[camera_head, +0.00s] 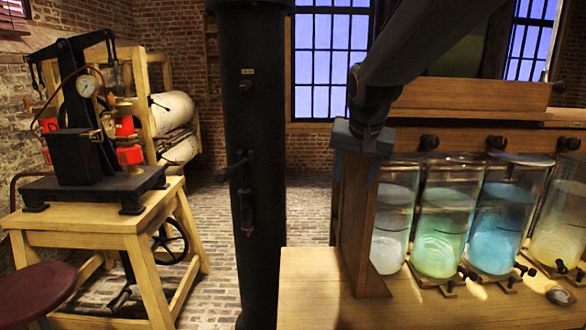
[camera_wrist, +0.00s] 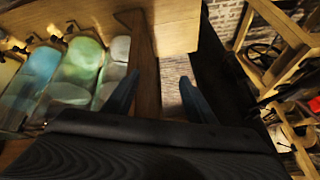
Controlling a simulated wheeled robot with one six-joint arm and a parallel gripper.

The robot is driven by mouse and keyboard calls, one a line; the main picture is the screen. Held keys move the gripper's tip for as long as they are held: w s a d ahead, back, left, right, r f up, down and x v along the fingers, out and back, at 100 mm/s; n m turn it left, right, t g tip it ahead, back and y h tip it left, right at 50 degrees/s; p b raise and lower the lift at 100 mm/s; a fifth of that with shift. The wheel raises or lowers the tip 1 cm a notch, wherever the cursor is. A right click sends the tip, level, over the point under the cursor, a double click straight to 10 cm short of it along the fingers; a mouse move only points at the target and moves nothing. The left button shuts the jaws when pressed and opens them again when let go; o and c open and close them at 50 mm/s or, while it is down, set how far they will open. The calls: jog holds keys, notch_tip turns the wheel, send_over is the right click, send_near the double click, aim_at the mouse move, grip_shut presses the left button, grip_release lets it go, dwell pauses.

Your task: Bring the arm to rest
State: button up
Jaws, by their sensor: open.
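My gripper (camera_head: 356,170) hangs from my dark arm at the top of a brown wooden upright (camera_head: 362,225), at the left end of the row of jars. Its blue fingers are apart, one on each side of the upright in the head view. In the wrist view my gripper (camera_wrist: 157,97) also shows spread fingers, with the wooden upright (camera_wrist: 148,85) and a strip of brick floor between them. I see nothing gripped. Whether the fingers touch the wood, I cannot tell.
Glass jars with clear, green (camera_head: 443,220), blue (camera_head: 500,225) and yellowish liquid stand right of the upright on a wooden bench (camera_head: 320,300). A dark column (camera_head: 255,120) stands left of it. A wooden stand with a gauge press (camera_head: 85,150) is farther left.

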jog(key=s+d+f+n+g, duration=0.1)
jog(key=s+d+f+g, duration=0.1)
jog(key=s+f, duration=0.8)
jog(key=s+d+f+n+g, duration=0.2)
jog(key=s+f, duration=0.8)
jog(key=s, duration=0.4)
jog(key=shift+s+d+f+n+g, duration=0.25)
jog(key=shift+s+d+n+g, duration=0.05)
jog(key=shift+d, duration=0.05)
